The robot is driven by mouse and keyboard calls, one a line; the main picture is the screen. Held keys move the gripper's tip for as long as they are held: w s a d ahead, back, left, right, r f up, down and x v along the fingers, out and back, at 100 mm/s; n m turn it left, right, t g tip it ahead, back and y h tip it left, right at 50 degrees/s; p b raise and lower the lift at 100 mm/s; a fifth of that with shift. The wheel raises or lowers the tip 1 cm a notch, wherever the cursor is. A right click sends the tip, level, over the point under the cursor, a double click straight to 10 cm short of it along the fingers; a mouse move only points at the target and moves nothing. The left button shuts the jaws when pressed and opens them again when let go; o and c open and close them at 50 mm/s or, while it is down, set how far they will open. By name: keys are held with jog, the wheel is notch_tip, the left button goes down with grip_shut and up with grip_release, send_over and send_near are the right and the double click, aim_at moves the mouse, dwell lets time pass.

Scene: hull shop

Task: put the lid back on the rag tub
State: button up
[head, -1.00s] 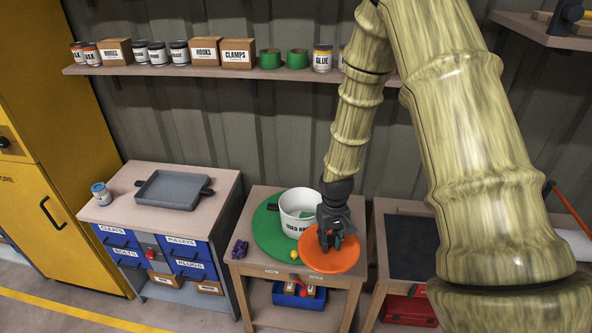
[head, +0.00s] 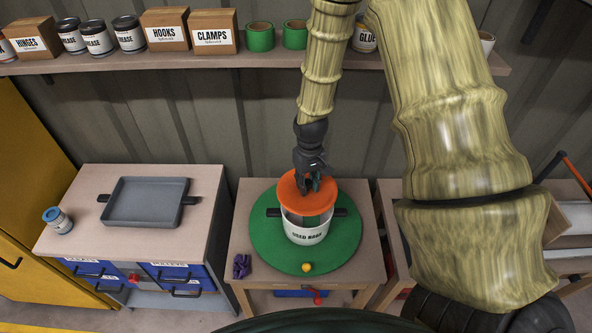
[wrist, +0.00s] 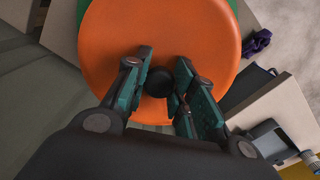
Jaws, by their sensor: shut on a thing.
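The white rag tub (head: 307,232) with dark side handles stands upright on a round green mat (head: 268,252) in the head view. Its label faces me. My gripper (head: 311,185) is shut on the black knob of the orange lid (head: 290,191), over the tub. I cannot tell whether the lid touches the rim. In the wrist view the fingers (wrist: 160,80) are around the knob (wrist: 160,82), and the lid (wrist: 165,30) hides the tub.
A small yellow ball (head: 306,267) and a purple crumpled thing (head: 241,266) lie in front of the tub. A grey tray (head: 145,203) and a blue-lidded jar (head: 57,220) are on the left bench. A shelf (head: 270,62) with cans and boxes runs behind.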

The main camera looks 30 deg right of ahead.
aim_at(309, 192)
jog(key=shift+a, duration=0.2)
jog(key=shift+s+f+b, duration=0.15)
jog(key=shift+s+b, duration=0.15)
jog(key=shift+b, duration=0.05)
jog(key=shift+s+f+b, duration=0.15)
jog(key=shift+s+b, duration=0.2)
jog(key=shift+s, duration=0.2)
jog(key=shift+s+f+b, duration=0.15)
jog(key=shift+s+b, duration=0.2)
jog(key=shift+s, duration=0.2)
jog(key=f, duration=0.1)
jog(key=w+f+b, duration=0.1)
jog(key=w+f, duration=0.1)
jog(key=f, duration=0.1)
jog(key=shift+f+b, duration=0.1)
jog(key=shift+b, duration=0.3)
jog(key=shift+s, duration=0.45)
jog(key=shift+w+f, duration=0.45)
jog(key=shift+s+r, duration=0.2)
jog(key=shift+s, duration=0.05)
jog(key=shift+w+f, duration=0.1)
jog(key=shift+w, duration=0.05)
